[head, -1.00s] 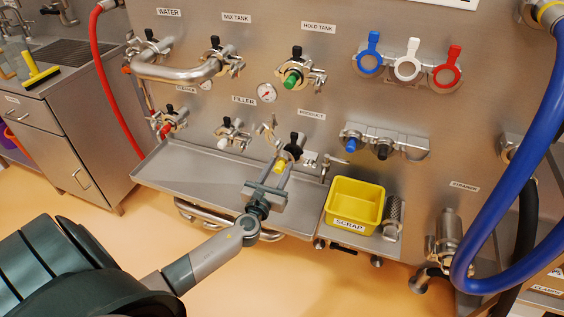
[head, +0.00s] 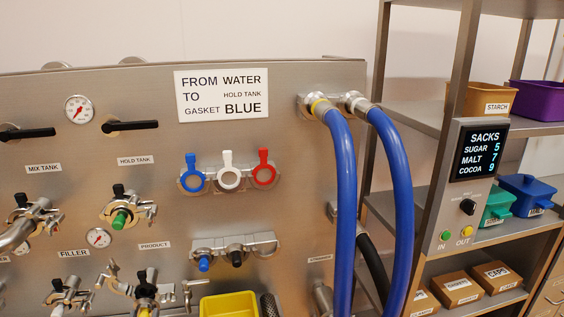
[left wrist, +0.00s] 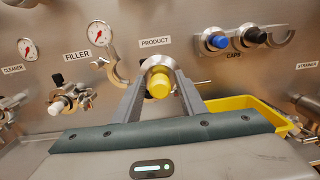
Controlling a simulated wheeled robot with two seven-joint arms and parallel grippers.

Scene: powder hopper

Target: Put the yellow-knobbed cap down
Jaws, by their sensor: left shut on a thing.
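The yellow-knobbed cap (left wrist: 158,84) shows in the left wrist view, its yellow knob between the fingers and a round metal rim behind it. My left gripper (left wrist: 160,76) is shut on this knob, in front of the panel below the PRODUCT label. I cannot tell whether the cap touches the port behind it. My right gripper is not in view.
A yellow bin (head: 228,306) stands below the rack, close right of my left gripper. Blue hoses (head: 345,190) hang at the panel's right side. A sign (head: 222,94) reads "FROM WATER TO HOLD TANK, GASKET BLUE".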

